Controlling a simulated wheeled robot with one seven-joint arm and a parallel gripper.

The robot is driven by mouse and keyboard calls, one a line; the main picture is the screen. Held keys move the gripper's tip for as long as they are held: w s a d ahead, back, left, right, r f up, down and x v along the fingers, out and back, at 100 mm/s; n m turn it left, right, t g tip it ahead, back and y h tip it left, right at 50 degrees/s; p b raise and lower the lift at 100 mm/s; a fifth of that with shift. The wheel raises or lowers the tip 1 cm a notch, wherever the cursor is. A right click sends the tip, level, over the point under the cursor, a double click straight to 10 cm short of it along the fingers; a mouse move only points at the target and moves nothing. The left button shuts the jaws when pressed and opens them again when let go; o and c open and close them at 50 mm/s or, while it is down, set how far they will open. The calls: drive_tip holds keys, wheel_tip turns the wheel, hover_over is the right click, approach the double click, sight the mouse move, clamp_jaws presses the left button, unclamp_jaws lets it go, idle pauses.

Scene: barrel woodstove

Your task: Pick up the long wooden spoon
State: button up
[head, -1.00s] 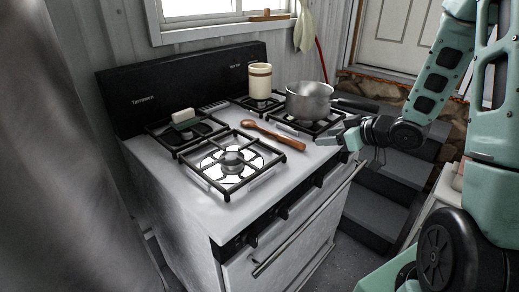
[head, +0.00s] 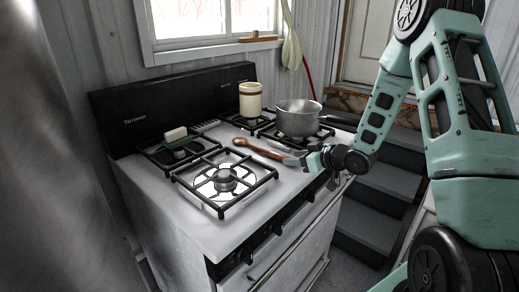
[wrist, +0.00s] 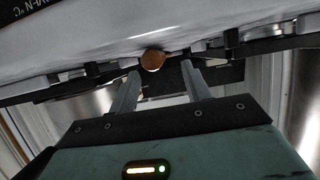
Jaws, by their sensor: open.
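The long wooden spoon (head: 258,149) lies on the white stove top, between the front left and back right burner grates. Its bowl points to the back left and its handle to the front right. My gripper (head: 294,158) is open at the handle end of the spoon. In the wrist view, the round end of the spoon handle (wrist: 153,60) shows almost end-on, just beyond the gap between the two open fingers (wrist: 161,76). The fingers do not appear closed on it. The fingertips are small in the head view, so exact contact cannot be told.
A steel saucepan (head: 298,120) stands on the back right burner, close behind my gripper. A cream crock (head: 250,99) stands on the far grate. The front left grate (head: 224,180) is empty.

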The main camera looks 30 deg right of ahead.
sight(284, 156)
drive_tip(key=shift+p+x, duration=0.6)
drive_tip(key=shift+x, duration=2.05)
drive_tip(key=shift+w+d+r, duration=0.1)
drive_tip(key=shift+d, duration=0.1)
clamp_jaws()
